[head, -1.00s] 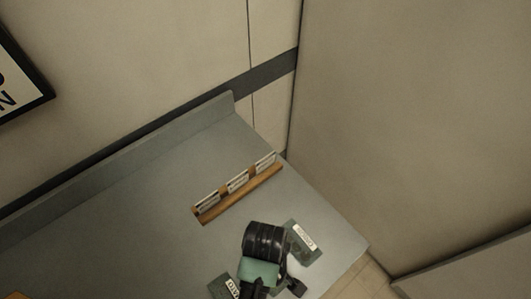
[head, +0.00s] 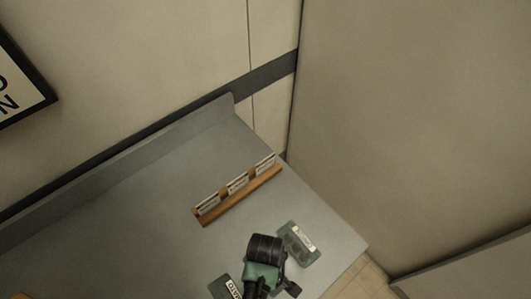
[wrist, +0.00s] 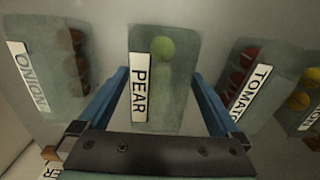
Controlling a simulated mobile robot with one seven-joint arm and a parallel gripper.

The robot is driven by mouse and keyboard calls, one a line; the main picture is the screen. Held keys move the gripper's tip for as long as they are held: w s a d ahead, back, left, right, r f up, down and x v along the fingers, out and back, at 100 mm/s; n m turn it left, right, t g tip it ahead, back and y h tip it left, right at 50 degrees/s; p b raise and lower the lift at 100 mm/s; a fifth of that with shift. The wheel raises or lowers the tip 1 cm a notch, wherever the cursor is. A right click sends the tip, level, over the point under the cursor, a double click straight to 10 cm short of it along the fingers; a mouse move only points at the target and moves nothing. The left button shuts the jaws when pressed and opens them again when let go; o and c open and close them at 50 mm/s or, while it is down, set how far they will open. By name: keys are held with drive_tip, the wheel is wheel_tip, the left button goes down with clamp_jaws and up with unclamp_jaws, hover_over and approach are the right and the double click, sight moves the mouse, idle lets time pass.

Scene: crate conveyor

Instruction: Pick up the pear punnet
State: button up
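The pear punnet (wrist: 170,95) is a greenish clear tray with a white PEAR label and one green pear showing near its far end. It lies in the middle of the wrist view, between my gripper's two blue fingers. My gripper (wrist: 160,76) is open, with one finger along each side of the punnet and nothing clamped. I cannot tell how far the fingertips are above the counter. In the head view my dark wrist hides the pear punnet.
An onion punnet (wrist: 45,75) lies left of the pear, a tomato punnet (wrist: 250,80) right, and one with yellow contents (wrist: 305,105) farther right. A wooden card rack (head: 240,197) stands behind on the grey counter (head: 130,210). A wall borders the counter's back.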

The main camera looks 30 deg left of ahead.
drive_tip(key=c, duration=1.2)
drive_tip(key=shift+c, duration=0.2)
